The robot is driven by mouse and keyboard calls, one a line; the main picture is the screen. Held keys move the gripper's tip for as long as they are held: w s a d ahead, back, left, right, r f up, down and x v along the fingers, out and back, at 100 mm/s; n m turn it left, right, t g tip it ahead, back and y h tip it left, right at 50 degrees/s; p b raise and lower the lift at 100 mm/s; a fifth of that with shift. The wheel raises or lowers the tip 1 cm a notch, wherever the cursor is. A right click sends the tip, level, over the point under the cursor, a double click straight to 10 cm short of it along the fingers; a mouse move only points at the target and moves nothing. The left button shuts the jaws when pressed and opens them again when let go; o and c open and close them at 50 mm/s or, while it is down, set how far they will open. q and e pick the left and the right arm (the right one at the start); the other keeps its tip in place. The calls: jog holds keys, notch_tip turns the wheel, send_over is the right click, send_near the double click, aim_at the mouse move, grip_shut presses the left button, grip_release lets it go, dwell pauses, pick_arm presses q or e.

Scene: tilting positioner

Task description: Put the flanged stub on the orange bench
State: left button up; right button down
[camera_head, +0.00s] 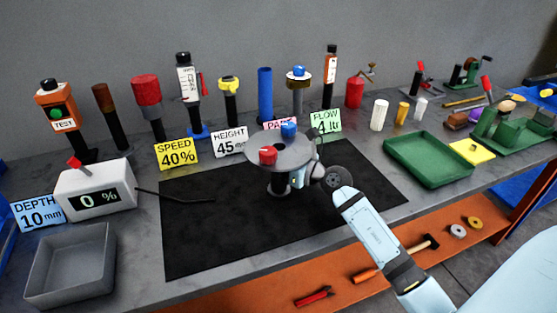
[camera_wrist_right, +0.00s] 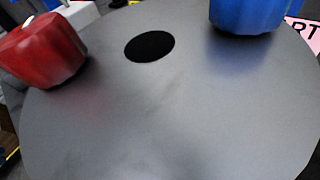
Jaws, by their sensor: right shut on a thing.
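My right gripper (camera_head: 306,178) reaches in from the right, low beside the stem and under the plate's edge. It is shut on the stub; the plate hides the fingertips and the exact contact. The orange bench (camera_head: 340,283) runs below the worktop's front edge. My left gripper is not in view.
A black mat (camera_head: 215,240) lies under the stub. A grey bin (camera_head: 70,268), a 0 % display box (camera_head: 97,192) and a green tray (camera_head: 432,172) stand around it. Several upright tools line the back. Red pliers (camera_head: 314,297) and a hammer (camera_head: 425,244) lie on the bench.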

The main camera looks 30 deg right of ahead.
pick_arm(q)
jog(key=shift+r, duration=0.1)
pick_arm(e)
jog(key=shift+r, duration=0.1)
jog(key=c, duration=0.7)
grip_release()
jog(key=shift+f, duration=0.2)
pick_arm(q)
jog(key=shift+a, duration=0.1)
pick_arm(e)
jog(key=shift+o, duration=1)
jog(key=shift+r, duration=0.1)
pick_arm(q)
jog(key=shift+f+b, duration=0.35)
jog(key=shift+b, duration=0.35)
pick_arm(e)
jog(key=v, duration=1.2)
